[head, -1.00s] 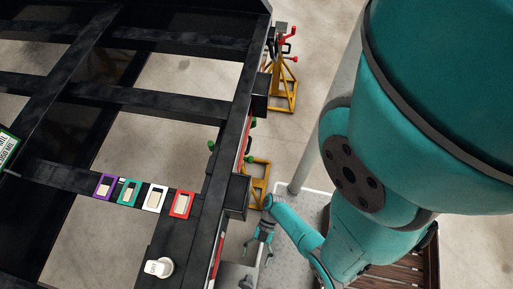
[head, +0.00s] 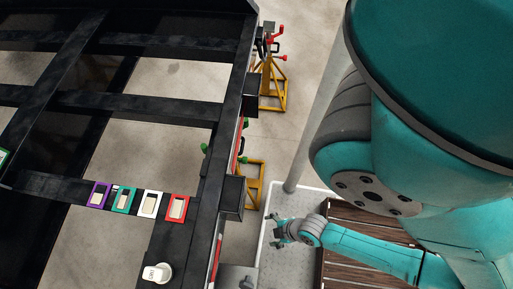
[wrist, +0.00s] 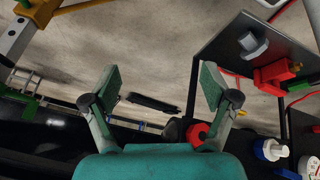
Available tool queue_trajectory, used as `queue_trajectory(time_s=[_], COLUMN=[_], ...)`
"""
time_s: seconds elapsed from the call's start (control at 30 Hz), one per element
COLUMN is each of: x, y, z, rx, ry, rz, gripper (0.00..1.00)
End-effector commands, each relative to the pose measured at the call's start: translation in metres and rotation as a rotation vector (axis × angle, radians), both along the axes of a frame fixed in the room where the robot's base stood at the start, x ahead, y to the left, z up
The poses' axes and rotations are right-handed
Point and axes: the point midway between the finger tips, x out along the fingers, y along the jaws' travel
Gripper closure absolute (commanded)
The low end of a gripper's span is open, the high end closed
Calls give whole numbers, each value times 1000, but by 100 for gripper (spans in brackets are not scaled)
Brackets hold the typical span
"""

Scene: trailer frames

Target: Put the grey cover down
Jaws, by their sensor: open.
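My gripper (head: 277,231) is open, to the right of the black trailer frame (head: 207,190) in the head view. In the wrist view its two teal fingers (wrist: 160,88) stand wide apart with nothing held between them. A small grey rounded part (wrist: 252,45) sits on a dark plate (wrist: 230,60) at the upper right of the wrist view, beyond the right finger. I cannot tell whether it is the grey cover. No other part is clearly the grey cover in either view.
A red connector (wrist: 275,75) is beside the grey part. Purple (head: 99,195), teal (head: 124,200), white (head: 150,204) and red (head: 177,208) frames lie on a crossbar, near a white knob (head: 158,272). Yellow stands (head: 272,85) are along the trailer's side.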

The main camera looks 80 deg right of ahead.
Motion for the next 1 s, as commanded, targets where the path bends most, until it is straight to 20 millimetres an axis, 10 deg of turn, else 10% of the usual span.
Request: queue_trajectory(time_s=[0.3,0.43,0.6,1.0], x=[46,55,59,59], y=[-19,-14,-11,-11], z=[232,296,328,329], rx=[169,283,353,357], ry=[-574,-711,-776,-779], rz=[-240,-258,-264,-266], gripper=[14,14,14,14])
